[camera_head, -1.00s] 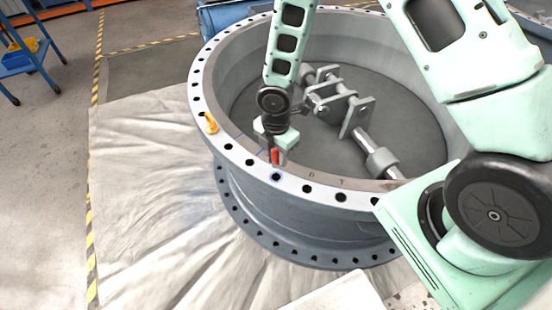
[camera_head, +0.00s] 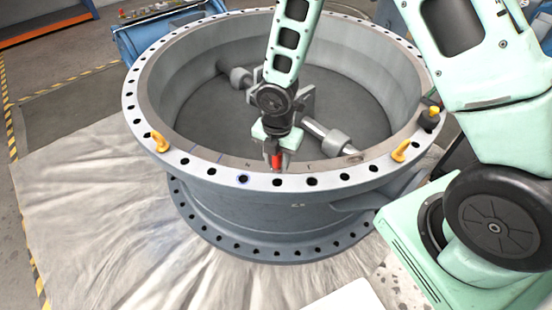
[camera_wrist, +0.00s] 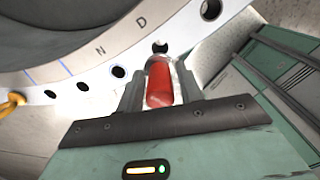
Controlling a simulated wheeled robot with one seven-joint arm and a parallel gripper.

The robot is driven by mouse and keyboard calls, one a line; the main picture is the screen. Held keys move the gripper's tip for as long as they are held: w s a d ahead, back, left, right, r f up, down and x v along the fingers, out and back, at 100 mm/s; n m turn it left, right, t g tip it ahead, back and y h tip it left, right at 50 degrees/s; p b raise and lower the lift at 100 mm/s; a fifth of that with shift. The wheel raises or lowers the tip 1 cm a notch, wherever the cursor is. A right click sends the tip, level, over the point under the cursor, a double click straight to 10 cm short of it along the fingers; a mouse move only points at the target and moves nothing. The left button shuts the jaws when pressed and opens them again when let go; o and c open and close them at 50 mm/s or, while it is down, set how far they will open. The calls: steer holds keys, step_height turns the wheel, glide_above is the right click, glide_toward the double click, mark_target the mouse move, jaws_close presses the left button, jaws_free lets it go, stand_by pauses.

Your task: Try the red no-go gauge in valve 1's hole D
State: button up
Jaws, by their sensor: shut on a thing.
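My gripper (camera_head: 277,158) is shut on the red no-go gauge (camera_head: 277,162) over the near side of the valve's flange. The gauge also shows between the fingers in the wrist view (camera_wrist: 159,85). The large grey valve (camera_head: 300,208) has a flange with many dark holes. In the wrist view, a hole (camera_wrist: 160,46) near the letter D (camera_wrist: 141,22) lies just past the gauge's far end. The gauge appears outside that hole; the gap is unclear. A blue-ringed hole (camera_head: 243,179) is left of the gripper in the head view.
A yellow plug (camera_head: 159,141) stands on the flange at left, another (camera_head: 400,151) at right, and a yellow-and-black item (camera_head: 430,116) farther right. The valve's shaft (camera_head: 325,136) crosses the bore. A pale sheet (camera_head: 90,200) covers the floor. A blue container (camera_head: 150,38) stands behind.

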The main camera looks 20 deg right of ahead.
mark_target(277, 173)
steer(key=shift+f+b, duration=2.2)
steer(key=shift+f, duration=0.2)
steer(key=shift+f, duration=0.7)
stand_by(0.5)
steer(key=shift+r, duration=0.1)
stand_by(0.5)
steer(key=shift+r+p, duration=3.15)
steer(key=shift+r, duration=0.1)
